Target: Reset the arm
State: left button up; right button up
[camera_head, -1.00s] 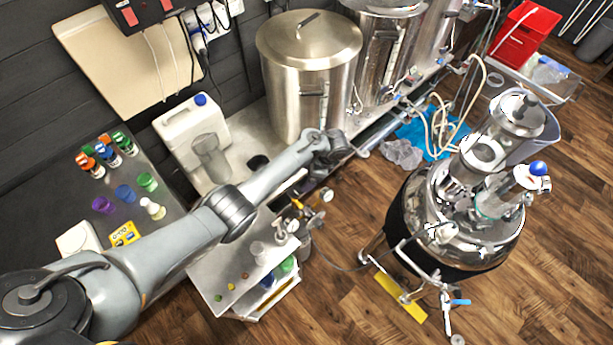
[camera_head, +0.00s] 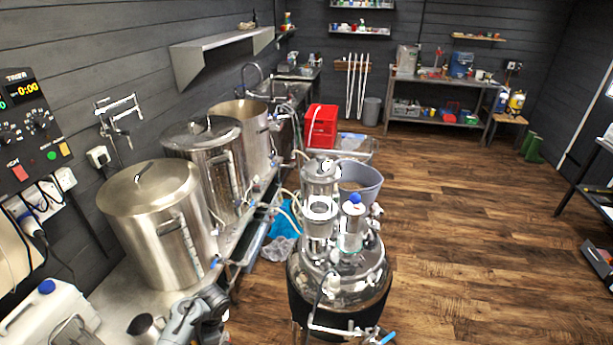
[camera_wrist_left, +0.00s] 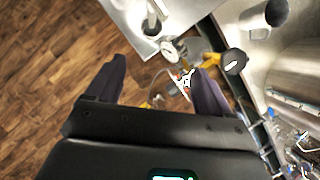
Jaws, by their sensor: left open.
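My left gripper (camera_wrist_left: 157,82) shows in the left wrist view with its two dark fingers spread apart. Nothing is held between them. A gauge (camera_wrist_left: 168,49) and yellow fittings lie beyond the fingers, apart from them as far as I can tell. In the head view only the end part of my left arm shows at the bottom edge, in front of the steel bench and near the closest steel pot (camera_head: 158,225). The fingertips cannot be made out there. My right arm and gripper are in neither view.
Steel pots line the bench (camera_head: 120,306) along the left wall. A shiny steel vessel (camera_head: 340,275) with hoses and glassware stands on the floor at centre. A white canister (camera_head: 48,318) is at lower left. A red crate (camera_head: 321,126) stands behind.

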pick_arm(q)
jog(key=s+d+f+n+t+h+p, duration=0.1)
jog(key=s+d+n+t, duration=0.1)
jog(key=s+d, duration=0.35)
jog(key=s+d+f+n+t+h, duration=0.1)
jog(key=s+d+n, duration=0.1)
jog(key=s, duration=0.6)
jog(key=s+r+n+t+h+p, duration=0.1)
jog(key=s+r+n, duration=0.4)
jog(key=s+r, duration=1)
jog(key=shift+s+d+n+t+h, duration=0.3)
jog(key=shift+s+t+h, duration=0.25)
jog(key=shift+t, duration=0.45)
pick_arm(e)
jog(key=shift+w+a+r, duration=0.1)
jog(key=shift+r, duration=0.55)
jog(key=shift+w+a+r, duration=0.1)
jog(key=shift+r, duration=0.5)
